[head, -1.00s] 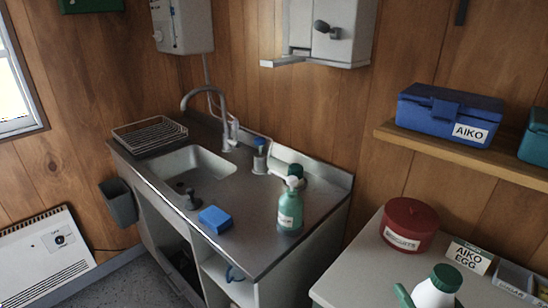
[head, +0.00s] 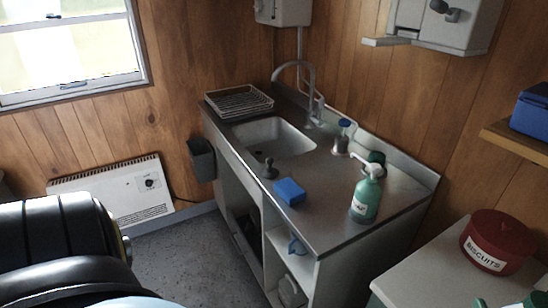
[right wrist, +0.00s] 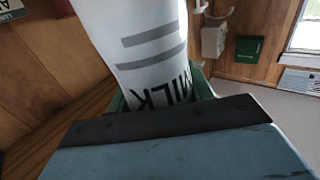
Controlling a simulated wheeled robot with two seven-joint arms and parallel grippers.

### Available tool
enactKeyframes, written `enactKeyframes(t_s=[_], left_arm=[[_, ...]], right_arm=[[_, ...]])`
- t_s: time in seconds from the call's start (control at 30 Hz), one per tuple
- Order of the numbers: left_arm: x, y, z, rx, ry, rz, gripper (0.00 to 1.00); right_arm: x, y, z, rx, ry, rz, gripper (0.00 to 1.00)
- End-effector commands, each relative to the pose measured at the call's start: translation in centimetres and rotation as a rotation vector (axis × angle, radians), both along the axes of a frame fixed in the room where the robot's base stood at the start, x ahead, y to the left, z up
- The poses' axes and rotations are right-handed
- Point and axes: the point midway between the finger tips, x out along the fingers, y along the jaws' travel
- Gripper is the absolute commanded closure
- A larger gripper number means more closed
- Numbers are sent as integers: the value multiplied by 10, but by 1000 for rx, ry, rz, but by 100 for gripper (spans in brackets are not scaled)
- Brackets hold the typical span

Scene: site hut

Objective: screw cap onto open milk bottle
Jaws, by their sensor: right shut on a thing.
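A white milk bottle (right wrist: 140,40) with dark "MILK" lettering fills the upper middle of the right wrist view. My right gripper (right wrist: 160,88) is shut on it, its green fingers showing on both sides of the bottle. The bottle's top end runs out of that view. In the head view only small green parts show at the bottom right edge: a tip (head: 480,303) that looks like a finger, and a green piece (head: 537,299) that may be the cap. Whether the cap is seated cannot be told. My left gripper is not in view.
A red biscuit tin (head: 496,243) stands on the pale table (head: 415,262) at right. The sink unit (head: 320,222) bears a green pump bottle (head: 366,196), a blue sponge (head: 289,191) and a dish rack (head: 240,101). A heater (head: 112,192) hangs on the left wall. Open floor lies before the sink.

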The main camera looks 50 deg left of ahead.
Motion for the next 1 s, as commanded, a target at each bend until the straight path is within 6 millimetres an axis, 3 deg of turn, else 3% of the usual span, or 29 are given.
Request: enactKeyframes(t_s=[0.17,0.33,0.5,0.63,0.87,1.0], left_arm=[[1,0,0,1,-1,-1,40],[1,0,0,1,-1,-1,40],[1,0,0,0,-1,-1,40],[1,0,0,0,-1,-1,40],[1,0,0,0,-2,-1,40],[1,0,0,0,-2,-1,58]], right_arm=[[9,-34,14,15,6,-211,100],[8,-97,3,8,12,-484,100],[-1,-137,-10,3,6,-640,100],[-4,-148,-13,1,2,-678,100],[-4,-148,-13,2,0,-678,100],[-3,-148,-13,2,0,-677,100]])
